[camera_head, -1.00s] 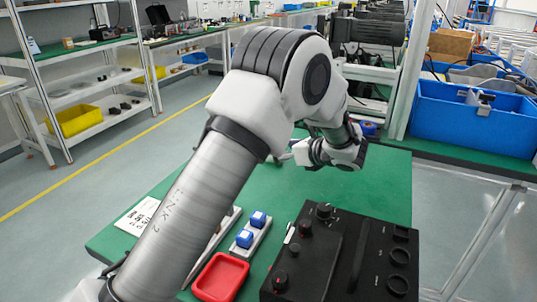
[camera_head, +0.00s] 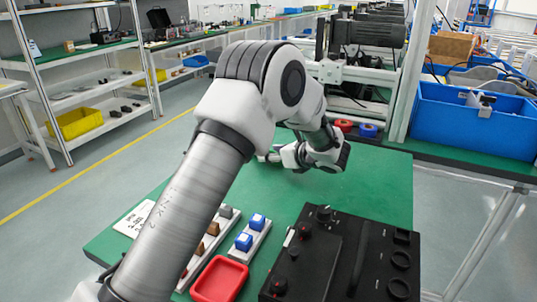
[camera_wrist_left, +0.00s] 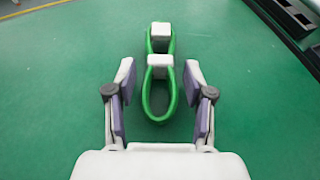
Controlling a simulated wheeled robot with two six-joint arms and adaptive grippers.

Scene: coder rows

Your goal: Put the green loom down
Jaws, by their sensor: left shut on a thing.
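The green loom (camera_wrist_left: 147,95) is a loop of green cable with a white block across its middle and another white block at its far end. In the head view my left gripper (camera_head: 272,157) is low over the far part of the green table, and the loom cannot be made out there. My right gripper is not in view.
A black control box (camera_head: 340,255) stands at the table's front right. A red tray (camera_head: 220,279) and strips with blue (camera_head: 257,221) and brown blocks are at the front. A blue bin (camera_head: 470,125) is at the right. The tabletop's middle (camera_head: 330,192) is clear.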

